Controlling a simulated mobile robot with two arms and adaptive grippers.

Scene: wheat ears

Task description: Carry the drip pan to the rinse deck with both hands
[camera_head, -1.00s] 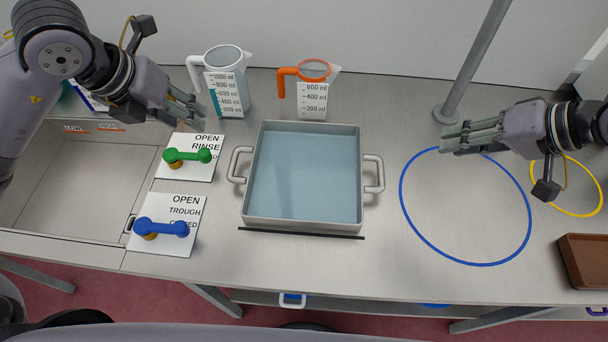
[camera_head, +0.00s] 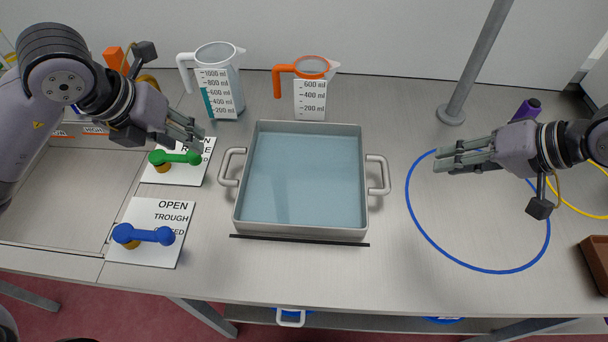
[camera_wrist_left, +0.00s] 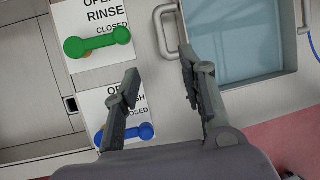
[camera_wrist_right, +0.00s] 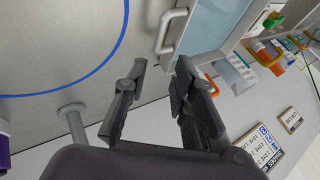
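The drip pan (camera_head: 300,229) is a square grey pan with pale blue liquid inside, level on the counter. Its left handle (camera_head: 229,167) and right handle (camera_head: 379,175) are free. My left gripper (camera_head: 198,134) is open and empty, above and left of the left handle. In the left wrist view the handle (camera_wrist_left: 164,30) lies beyond the fingertips. My right gripper (camera_head: 438,161) is open and empty, right of the right handle, apart from it. That handle (camera_wrist_right: 170,30) shows beyond the fingertips in the right wrist view. I cannot tell which surface is the rinse deck.
A green lever (camera_head: 176,158) and blue lever (camera_head: 144,235) sit on labelled plates beside a recessed basin (camera_head: 60,205). A white jug (camera_head: 226,80) and orange-handled jug (camera_head: 310,88) stand behind the pan. A blue ring (camera_head: 480,269) and grey post (camera_head: 475,65) are right.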

